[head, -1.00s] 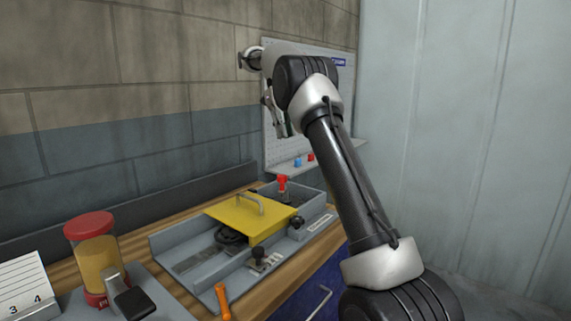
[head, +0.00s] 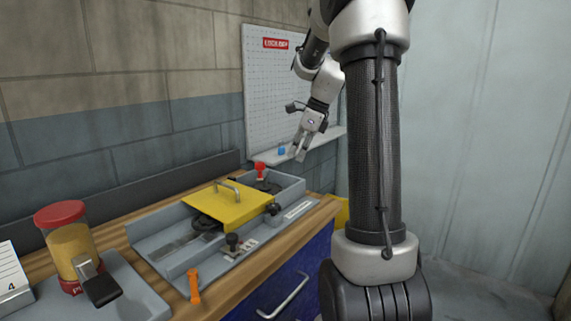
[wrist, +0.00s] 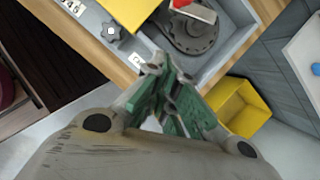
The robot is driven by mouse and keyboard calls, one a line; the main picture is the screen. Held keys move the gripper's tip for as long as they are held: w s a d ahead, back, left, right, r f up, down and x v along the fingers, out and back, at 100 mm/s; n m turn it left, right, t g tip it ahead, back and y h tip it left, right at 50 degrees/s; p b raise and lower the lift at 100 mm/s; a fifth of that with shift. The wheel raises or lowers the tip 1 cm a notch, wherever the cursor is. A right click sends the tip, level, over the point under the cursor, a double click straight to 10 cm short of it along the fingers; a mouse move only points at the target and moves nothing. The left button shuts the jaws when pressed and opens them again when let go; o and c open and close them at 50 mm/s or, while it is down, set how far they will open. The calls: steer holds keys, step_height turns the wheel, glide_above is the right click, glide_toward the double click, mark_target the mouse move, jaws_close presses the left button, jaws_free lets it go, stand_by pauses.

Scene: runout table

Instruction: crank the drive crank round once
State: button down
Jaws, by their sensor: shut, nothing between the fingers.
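The crank, a dark round plate with a red knob (head: 260,170), is at the far right end of the grey tray-like fixture (head: 148,236). In the wrist view the dark plate (wrist: 190,42) lies beyond my fingertips, its red and white knob cut by the top edge. My gripper (head: 298,154) points down, above and to the right of the knob in the head view, apart from it. In the wrist view my gripper (wrist: 162,72) has its green-padded fingers together at the tips, with nothing between them.
A yellow cover (head: 228,207) with a handle sits on the fixture beside the crank. Dark knobs (head: 232,243) and an orange handle (head: 194,287) line its front. A red-lidded jar (head: 70,250) stands left. A pegboard shelf (head: 270,158) is behind; a yellow bin (wrist: 240,106) is below.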

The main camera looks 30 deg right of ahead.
mark_target(262, 169)
steer(key=w+a+f, duration=0.5)
steer(key=f, duration=0.3)
steer(key=shift+a+f, duration=0.2)
steer(key=shift+a+m, duration=0.55)
steer(key=shift+m, duration=0.15)
